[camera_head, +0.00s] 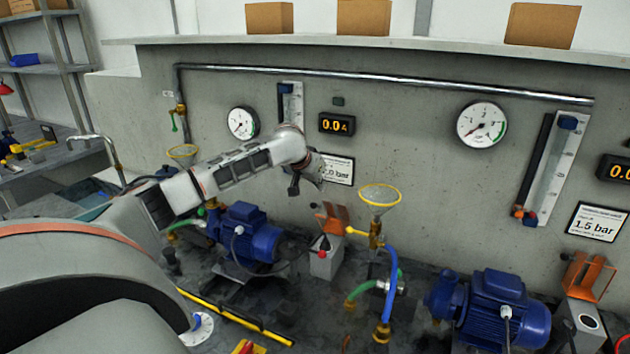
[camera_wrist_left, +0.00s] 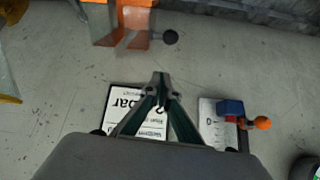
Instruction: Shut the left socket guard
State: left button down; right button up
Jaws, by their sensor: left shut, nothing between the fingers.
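The left socket guard (camera_head: 332,216) is an orange flap standing raised at the back of a grey socket box (camera_head: 322,264). A red and black plug (camera_head: 323,246) shows at the top of that box, with a dark cable leading left. In the left wrist view the orange guard (camera_wrist_left: 124,18) is at the top edge, partly cut off, beside a dark round knob (camera_wrist_left: 170,37). My left gripper (camera_head: 294,188) is shut and empty, above and left of the guard, in front of the wall. Its closed fingertips (camera_wrist_left: 160,78) are apart from the guard. My right gripper is not in view.
A blue pump (camera_head: 247,235) stands left of the box. Another raised orange guard (camera_head: 588,277) is at the far right. Wall gauges and signs are behind.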

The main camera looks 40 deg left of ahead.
pick_arm(q)
jog(key=f, duration=0.1)
jog(key=s+f, duration=0.2)
jog(key=shift+d+f, duration=0.15)
jog(key=shift+f, duration=0.15)
dwell(0.5)
